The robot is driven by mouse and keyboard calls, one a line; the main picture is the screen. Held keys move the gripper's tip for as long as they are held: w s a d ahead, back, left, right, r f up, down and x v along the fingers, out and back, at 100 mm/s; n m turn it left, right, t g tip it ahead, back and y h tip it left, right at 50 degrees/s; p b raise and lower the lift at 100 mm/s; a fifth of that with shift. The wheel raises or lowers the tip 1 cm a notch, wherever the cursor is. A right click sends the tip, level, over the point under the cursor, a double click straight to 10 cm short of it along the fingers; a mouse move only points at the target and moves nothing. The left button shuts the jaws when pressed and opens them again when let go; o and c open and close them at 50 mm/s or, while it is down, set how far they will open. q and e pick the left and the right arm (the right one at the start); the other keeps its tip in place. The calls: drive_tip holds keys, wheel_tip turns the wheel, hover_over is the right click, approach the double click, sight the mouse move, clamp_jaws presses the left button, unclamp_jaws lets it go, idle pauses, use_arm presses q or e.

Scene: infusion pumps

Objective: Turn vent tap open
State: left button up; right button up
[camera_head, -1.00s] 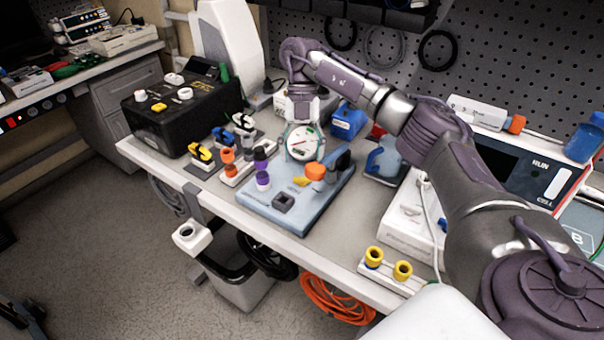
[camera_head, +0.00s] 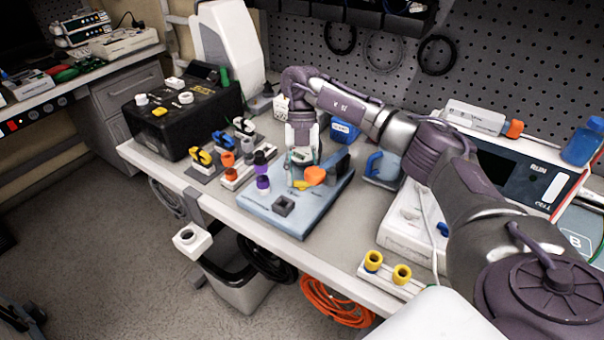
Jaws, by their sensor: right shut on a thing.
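A blue-grey board (camera_head: 262,222) stands on the bench. It carries an orange knob (camera_head: 316,176), a small yellow tap handle (camera_head: 301,185) and a dark square block (camera_head: 283,206). I cannot tell by any label which part is the vent tap. My right gripper (camera_head: 302,176) points down over the board, its fingertips low beside the orange knob and just above the yellow handle. It is shut, seemingly on the yellow handle; the contact is small and partly hidden. The round gauge face is mostly hidden at the gripper. My left gripper is not in view.
A black case (camera_head: 185,115) stands further left. A white block with two yellow sockets (camera_head: 388,268) lies at the bench's front edge. A blue jug (camera_head: 381,168) is right of the board.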

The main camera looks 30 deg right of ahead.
drive_tip(key=shift+r+n, duration=0.1)
drive_tip(key=shift+n, duration=0.7)
drive_tip(key=shift+c, duration=0.2)
drive_tip(key=shift+a+n+g+h, duration=0.1)
drive_tip(key=shift+n+g+h, duration=0.2)
drive_tip(key=shift+n+h, duration=0.5)
drive_tip(key=o, duration=1.1)
drive_tip(key=shift+o, duration=0.2)
drive_tip(key=v, duration=1.2)
drive_tip(key=shift+w+d, duration=0.15)
drive_tip(key=shift+d, duration=0.1)
drive_tip(key=shift+y, duration=0.3)
